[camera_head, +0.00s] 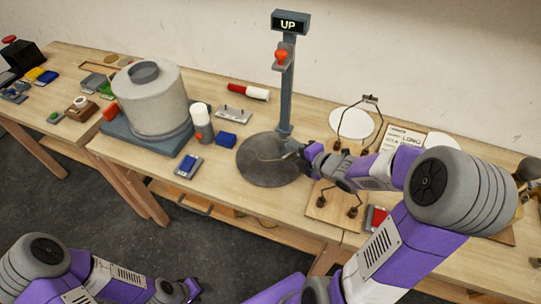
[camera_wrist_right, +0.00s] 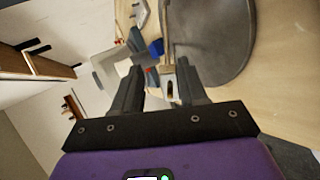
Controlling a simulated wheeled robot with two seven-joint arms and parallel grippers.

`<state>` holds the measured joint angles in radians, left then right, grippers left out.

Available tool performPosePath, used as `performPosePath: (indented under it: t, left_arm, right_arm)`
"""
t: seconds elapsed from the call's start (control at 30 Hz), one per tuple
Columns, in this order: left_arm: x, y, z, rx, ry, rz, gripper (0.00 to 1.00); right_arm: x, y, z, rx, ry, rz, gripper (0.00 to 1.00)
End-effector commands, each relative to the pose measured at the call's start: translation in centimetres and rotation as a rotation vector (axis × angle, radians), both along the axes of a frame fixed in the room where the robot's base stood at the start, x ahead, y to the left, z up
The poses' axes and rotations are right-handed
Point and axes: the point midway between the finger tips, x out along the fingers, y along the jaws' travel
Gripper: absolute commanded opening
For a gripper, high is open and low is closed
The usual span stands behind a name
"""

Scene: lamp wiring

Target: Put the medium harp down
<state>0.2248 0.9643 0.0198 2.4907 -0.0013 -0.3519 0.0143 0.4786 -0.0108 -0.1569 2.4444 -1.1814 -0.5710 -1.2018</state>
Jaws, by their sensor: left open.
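A thin wire shape, apparently a harp (camera_head: 268,157), shows over the dark round disc (camera_head: 268,172) at the foot of the post, beside my right gripper (camera_head: 303,158). In the right wrist view, a narrow brass-coloured piece (camera_wrist_right: 169,80) lies between the fingers of my right gripper (camera_wrist_right: 158,85). Whether the fingers press on it is unclear. Another wire harp (camera_head: 371,100) stands behind my right arm, by a white disc. My left gripper (camera_head: 191,291) is low at the bottom edge, open, away from the table.
A large grey drum (camera_head: 150,98) on a blue base stands left.

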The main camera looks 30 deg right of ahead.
Motion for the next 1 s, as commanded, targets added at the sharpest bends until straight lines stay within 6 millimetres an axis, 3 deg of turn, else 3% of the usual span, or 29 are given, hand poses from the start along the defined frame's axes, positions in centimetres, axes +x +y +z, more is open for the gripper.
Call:
performPosePath:
  t: [0.5,0.87,1.0]
  left_arm:
    - [0.0,0.0,6.9,0.0,0.0,0.0,0.43]
    - [0.0,0.0,7.1,0.0,0.0,0.0,0.43]
    - [0.0,0.0,8.2,0.0,0.001,0.0,0.43]
  right_arm:
    - [-2.3,-0.5,7.2,0.0,-0.001,-0.001,0.42]
    - [-2.6,-0.5,7.4,0.0,0.0,0.0,0.42]
    - [-2.6,-0.5,8.5,0.0,0.0,0.0,0.42]
